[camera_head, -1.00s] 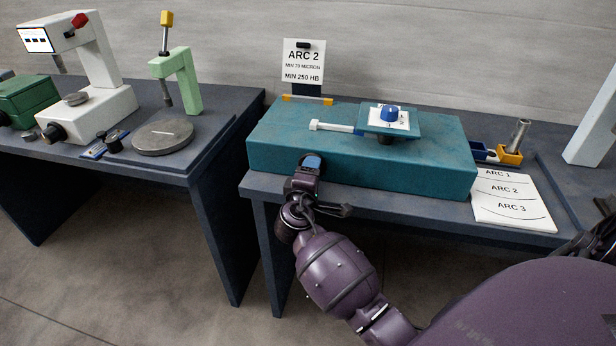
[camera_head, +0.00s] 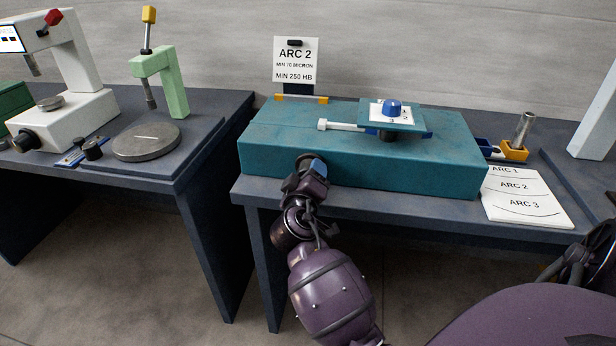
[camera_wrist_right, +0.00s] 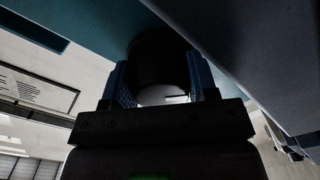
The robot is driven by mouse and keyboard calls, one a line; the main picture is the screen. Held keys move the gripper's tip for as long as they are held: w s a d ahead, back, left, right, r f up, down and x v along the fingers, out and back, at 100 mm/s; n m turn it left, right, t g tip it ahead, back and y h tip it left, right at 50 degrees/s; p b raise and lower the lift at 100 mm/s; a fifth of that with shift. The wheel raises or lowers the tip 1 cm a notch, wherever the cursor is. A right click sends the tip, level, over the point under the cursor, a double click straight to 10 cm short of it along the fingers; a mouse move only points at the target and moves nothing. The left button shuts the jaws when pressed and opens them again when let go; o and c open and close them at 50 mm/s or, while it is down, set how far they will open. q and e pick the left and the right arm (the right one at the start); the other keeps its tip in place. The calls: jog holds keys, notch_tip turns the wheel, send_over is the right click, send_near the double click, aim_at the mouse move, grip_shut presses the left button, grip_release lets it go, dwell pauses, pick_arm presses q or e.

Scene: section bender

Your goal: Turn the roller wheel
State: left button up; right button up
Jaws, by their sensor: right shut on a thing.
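The teal bender body (camera_head: 350,160) sits on the dark bench in the head view. In the wrist view, the black roller wheel (camera_wrist_right: 160,60) stands out from teal surface between the blue-padded fingers of my right gripper (camera_wrist_right: 158,85). The gripper is shut on it, with a finger on either side. On top of the body are a teal plate with a blue knob (camera_head: 392,107) and a white-ended bar (camera_head: 342,126). My left gripper is out of view.
An ARC 2 sign (camera_head: 295,62) stands behind the body. A sheet listing ARC 1 to 3 (camera_head: 523,198) and a yellow holder (camera_head: 514,152) with a metal cylinder lie to the right. A green stand (camera_head: 172,85) and a round plate (camera_head: 146,142) are on the left bench.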

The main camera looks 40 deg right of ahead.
jog(key=shift+f, duration=0.1)
dwell(0.3)
jog(key=o, duration=0.9)
jog(key=shift+o, duration=0.2)
jog(key=shift+s+a, duration=0.1)
